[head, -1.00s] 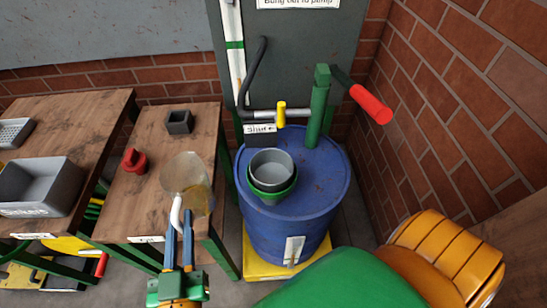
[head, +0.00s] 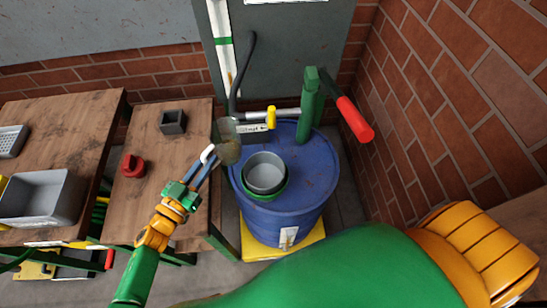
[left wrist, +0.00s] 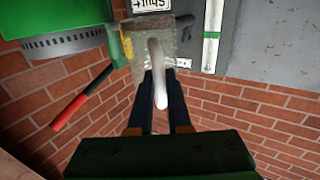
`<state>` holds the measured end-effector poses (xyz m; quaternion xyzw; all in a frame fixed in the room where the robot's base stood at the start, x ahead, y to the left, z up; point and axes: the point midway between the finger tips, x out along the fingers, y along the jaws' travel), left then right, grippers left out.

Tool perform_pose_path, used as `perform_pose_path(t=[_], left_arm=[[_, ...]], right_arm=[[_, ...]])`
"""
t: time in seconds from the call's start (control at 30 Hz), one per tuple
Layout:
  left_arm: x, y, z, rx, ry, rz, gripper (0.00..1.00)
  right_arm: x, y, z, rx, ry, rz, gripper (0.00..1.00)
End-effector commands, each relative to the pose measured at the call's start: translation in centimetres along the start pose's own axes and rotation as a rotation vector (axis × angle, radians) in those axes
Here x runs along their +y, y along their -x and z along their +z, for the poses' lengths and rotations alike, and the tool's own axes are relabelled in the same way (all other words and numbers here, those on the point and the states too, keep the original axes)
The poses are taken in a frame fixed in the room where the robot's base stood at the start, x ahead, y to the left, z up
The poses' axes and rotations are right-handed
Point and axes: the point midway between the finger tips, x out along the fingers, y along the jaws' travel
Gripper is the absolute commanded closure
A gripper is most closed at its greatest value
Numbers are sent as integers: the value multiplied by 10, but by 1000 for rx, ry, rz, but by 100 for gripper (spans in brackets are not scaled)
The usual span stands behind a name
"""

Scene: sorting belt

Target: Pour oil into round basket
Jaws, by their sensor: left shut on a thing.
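A clear jug (head: 226,130) with yellow-brown oil in it is up in the air, just left of the blue drum's top in the head view. My left gripper (head: 207,164) is shut on its white handle (head: 208,152). The left wrist view also shows the jug (left wrist: 150,52) beyond the fingers; its exact tilt is hard to tell. A round grey basket (head: 264,172) sits in a green funnel-like rim (head: 266,194) on the drum. The jug is to the left of the basket and apart from it. I see no oil flowing. My right gripper is out of view.
The blue drum (head: 318,172) stands on a yellow base, with a green pump post (head: 311,105) and a red-handled lever (head: 355,120) behind. A wooden table (head: 185,190) at left holds a grey square cup (head: 173,121) and a red part (head: 132,166). A brick wall closes the right side.

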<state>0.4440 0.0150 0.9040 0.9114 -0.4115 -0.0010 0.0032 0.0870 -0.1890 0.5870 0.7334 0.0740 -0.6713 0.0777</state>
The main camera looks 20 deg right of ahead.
Motion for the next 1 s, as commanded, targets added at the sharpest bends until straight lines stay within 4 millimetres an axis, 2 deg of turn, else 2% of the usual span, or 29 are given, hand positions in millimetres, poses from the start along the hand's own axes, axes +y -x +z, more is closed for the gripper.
perform_pose_path(t=[0.17, 0.57, 0.93, 1.0], left_arm=[[-4, -8, -7, 0, -1, 21, 100], [-1, -7, -7, 3, -20, 46, 100], [9, -5, -14, 38, -182, 62, 100], [11, -5, -8, 46, -226, 64, 100]], right_arm=[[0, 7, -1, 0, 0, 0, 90], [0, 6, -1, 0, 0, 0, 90], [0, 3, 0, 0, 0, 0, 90], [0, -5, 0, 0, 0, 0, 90]])
